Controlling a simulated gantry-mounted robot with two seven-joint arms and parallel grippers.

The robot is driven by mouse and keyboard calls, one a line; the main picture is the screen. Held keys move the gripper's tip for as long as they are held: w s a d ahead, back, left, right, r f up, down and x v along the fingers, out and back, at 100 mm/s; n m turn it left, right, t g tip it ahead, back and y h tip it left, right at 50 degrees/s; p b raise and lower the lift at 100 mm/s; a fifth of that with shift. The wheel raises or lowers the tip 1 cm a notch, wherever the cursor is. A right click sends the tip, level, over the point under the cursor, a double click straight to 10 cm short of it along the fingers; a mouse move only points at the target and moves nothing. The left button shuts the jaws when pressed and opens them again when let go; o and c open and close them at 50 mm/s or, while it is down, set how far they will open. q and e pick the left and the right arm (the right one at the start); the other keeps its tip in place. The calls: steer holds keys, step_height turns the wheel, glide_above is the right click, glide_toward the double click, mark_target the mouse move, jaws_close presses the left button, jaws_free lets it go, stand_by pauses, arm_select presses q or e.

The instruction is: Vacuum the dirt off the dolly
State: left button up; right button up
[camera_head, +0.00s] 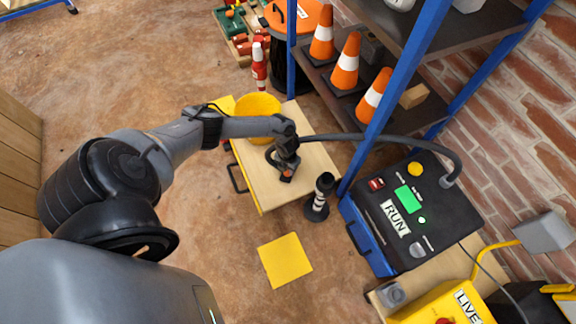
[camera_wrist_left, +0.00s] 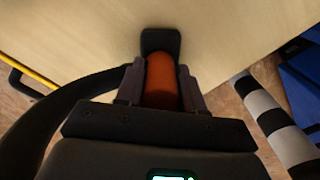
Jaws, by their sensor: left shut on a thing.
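The dolly (camera_head: 262,192) is a pale wooden platform with yellow edges and a black handle, in the middle of the head view; its top also fills the upper part of the left wrist view (camera_wrist_left: 80,35). My left gripper (camera_head: 285,162) is over the dolly, shut on an orange vacuum nozzle (camera_wrist_left: 162,80) with a black head. The head is at or just above the board; I cannot tell if it touches. A grey hose (camera_head: 400,138) runs to the black and blue vacuum unit (camera_head: 430,222), labelled RUN, with a green screen. I cannot make out dirt on the board.
A yellow bucket (camera_head: 257,108) is at the dolly's far end. A black-and-white post (camera_head: 320,192) stands close to its right. A blue-framed shelf (camera_head: 400,75) with orange cones rises at upper right. A yellow square (camera_head: 285,260) lies on open floor.

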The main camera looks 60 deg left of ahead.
arm_select(q)
steer(key=r+p, duration=0.1)
steer(key=a+r+p, duration=0.1)
steer(key=r, duration=0.1)
steer(key=a+r+p, duration=0.1)
steer(key=r, duration=0.1)
steer(key=shift+r+p, duration=0.3)
steer(key=shift+r, duration=0.05)
steer(key=shift+d+r+p, duration=0.3)
steer(key=shift+r+p, duration=0.2)
steer(key=shift+p, duration=0.05)
steer(key=shift+d+r+p, duration=0.25)
steer(key=shift+r+p, duration=0.2)
steer(key=shift+p, duration=0.05)
steer(key=shift+a+r, duration=0.1)
steer(key=shift+r, duration=0.15)
steer(key=shift+a+r, duration=0.1)
steer(key=shift+a, duration=0.1)
arm_select(e)
step_height(320, 180, up, 7)
steer(key=a, duration=0.1)
steer(key=shift+s, duration=0.2)
arm_select(q)
steer(key=shift+d, duration=0.2)
arm_select(e)
steer(key=shift+d, duration=0.2)
